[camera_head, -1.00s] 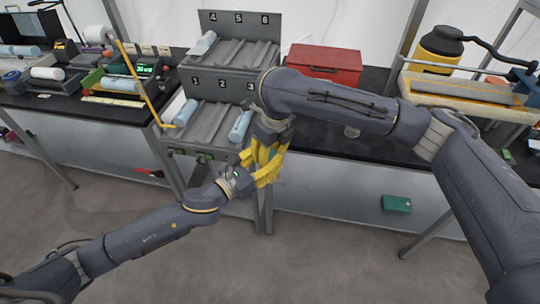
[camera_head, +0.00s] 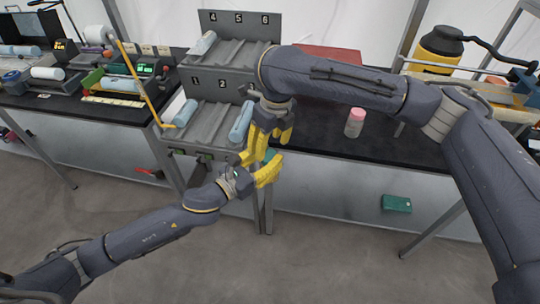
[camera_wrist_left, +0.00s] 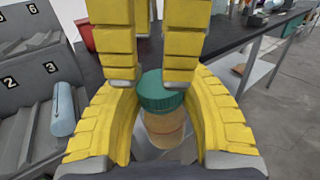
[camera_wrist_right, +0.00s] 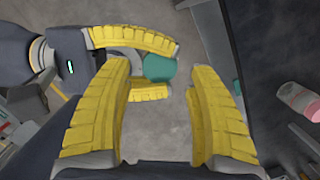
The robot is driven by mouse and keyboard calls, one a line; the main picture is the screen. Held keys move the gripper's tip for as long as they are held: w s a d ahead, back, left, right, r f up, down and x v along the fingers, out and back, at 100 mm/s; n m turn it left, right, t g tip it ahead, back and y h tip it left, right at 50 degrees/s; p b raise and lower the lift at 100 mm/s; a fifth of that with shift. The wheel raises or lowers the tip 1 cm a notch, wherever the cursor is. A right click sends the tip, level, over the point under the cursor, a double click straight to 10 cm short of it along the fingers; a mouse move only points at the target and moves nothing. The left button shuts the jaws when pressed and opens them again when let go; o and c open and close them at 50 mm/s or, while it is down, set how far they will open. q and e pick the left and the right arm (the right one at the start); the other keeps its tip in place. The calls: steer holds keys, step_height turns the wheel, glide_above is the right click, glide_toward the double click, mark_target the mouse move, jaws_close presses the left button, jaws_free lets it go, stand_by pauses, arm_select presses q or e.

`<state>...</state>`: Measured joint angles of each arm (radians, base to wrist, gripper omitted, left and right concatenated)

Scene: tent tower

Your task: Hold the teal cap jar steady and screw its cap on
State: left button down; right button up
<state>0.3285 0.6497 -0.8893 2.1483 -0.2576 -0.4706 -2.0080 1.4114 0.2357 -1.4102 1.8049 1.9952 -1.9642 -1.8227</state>
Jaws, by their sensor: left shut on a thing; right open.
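The jar (camera_wrist_left: 165,130) has a tan, amber-looking body and stands roughly upright between the fingers of my left gripper (camera_head: 264,171), which is shut on it, held in the air in front of the bench. The teal cap (camera_wrist_left: 162,92) sits on top of the jar; it also shows in the right wrist view (camera_wrist_right: 160,68). How tightly it is seated cannot be told. My right gripper (camera_wrist_right: 160,72) is open and empty, pointing down just above the cap, with its fingers apart on either side. Most of the jar's body is hidden by fingers in the head view.
A grey numbered rack (camera_head: 215,122) holding light-blue cylinders stands behind and left of the grippers. A pink-capped jar (camera_head: 355,122) stands on the black bench (camera_head: 318,133) to the right. A red box (camera_head: 330,52) is partly hidden behind my right arm.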

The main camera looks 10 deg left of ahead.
mark_target(268, 154)
steer(key=shift+o, duration=1.3)
steer(key=shift+r, duration=0.1)
steer(key=shift+w+a+r, duration=0.1)
steer(key=shift+a+r, duration=0.1)
steer(key=shift+r, duration=0.15)
step_height(268, 154, up, 7)
steer(key=n+h, duration=0.1)
steer(key=shift+a+f+g+h, duration=0.2)
steer(key=shift+g+h, duration=0.2)
steer(key=shift+f, duration=0.1)
steer(key=shift+w+d+f, duration=0.1)
steer(key=shift+d+f, duration=0.05)
steer(key=shift+f, duration=5.75)
